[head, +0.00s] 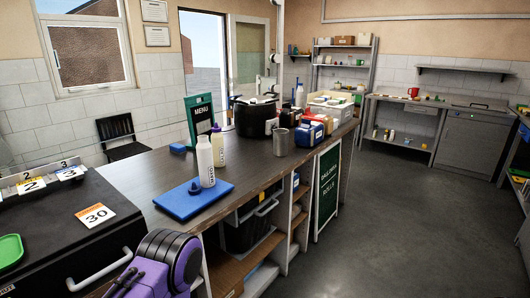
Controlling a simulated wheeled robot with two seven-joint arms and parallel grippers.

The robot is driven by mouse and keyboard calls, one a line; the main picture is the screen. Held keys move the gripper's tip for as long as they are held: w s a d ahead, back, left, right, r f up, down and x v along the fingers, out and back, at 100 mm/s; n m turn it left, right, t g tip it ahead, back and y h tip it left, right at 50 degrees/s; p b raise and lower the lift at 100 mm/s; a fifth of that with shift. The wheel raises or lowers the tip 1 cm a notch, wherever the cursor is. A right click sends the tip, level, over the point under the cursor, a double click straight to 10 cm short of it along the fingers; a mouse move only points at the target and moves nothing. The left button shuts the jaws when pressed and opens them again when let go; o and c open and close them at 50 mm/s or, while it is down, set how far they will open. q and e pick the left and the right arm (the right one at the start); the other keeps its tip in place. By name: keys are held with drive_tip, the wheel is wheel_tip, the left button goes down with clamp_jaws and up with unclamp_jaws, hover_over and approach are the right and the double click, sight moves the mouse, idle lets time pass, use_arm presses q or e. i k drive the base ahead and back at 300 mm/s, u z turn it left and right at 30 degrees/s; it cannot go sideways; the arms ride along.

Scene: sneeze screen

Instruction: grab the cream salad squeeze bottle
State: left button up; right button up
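Two upright squeeze bottles stand close together on the dark counter (150,185). The front one is a whitish bottle (206,166) with dark vertical lettering, standing on a blue board (175,203). Just behind it to the right is a cream bottle (219,150) with a darker cap and lettering. The lettering is too small for me to tell which one reads salad. A purple and dark grey link of my arm shows at the bottom, in front of the counter and apart from the bottles. Neither gripper is in view.
A green menu sign (200,121), a metal cup (280,141), a black pot (254,116) and blue containers (310,132) stand beyond the bottles. A dark unit with an orange 30 card (96,215) is at left. Open floor (380,220) lies to the right.

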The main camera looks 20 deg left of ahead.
sight(217, 140)
drive_tip(key=z, duration=0.1)
drive_tip(key=i, duration=1.1)
drive_tip(key=u, duration=0.85)
